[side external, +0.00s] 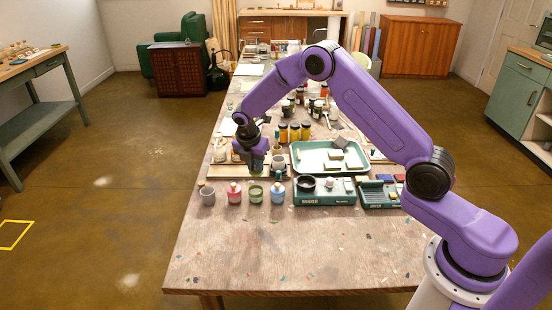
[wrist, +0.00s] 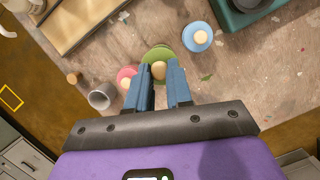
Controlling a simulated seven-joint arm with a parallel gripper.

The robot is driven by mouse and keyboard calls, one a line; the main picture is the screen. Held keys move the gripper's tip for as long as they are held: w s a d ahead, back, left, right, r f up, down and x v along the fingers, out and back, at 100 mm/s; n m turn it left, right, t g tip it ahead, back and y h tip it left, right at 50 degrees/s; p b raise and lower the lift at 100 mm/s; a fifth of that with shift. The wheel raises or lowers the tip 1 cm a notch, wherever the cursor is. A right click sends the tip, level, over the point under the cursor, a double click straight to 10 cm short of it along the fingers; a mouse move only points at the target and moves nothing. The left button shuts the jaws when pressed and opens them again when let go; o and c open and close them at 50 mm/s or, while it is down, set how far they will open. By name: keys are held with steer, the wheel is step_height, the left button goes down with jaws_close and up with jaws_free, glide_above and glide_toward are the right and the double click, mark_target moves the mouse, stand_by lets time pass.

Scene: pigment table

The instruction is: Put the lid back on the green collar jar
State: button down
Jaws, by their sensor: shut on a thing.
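My gripper (side external: 257,170) points down above the row of jars, over the green collar jar (side external: 256,194), which stands upright on the table. In the wrist view my gripper (wrist: 159,74) is shut on the pale round knob of a green lid (wrist: 158,52). The lid looks larger than the neighbouring lids and hides what lies under it. In the side view the lid is too small to make out clearly, and a gap shows between the fingers and the jar.
A pink jar (side external: 234,194) and a blue jar (side external: 278,194), both with knobbed lids, stand close on either side. A grey cup (side external: 208,196) is farther left. A teal-fronted stand (side external: 322,198) with a dark ring is right. The table's front (side external: 270,260) is mostly clear.

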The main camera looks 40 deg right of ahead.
steer(key=shift+w+a+f, duration=0.1)
steer(key=shift+a+f, duration=0.1)
steer(key=shift+a, duration=0.1)
steer(key=shift+f, duration=3)
steer(key=shift+f, duration=0.15)
steer(key=shift+c, duration=2.4)
jaws_free()
steer(key=shift+r, duration=3.5)
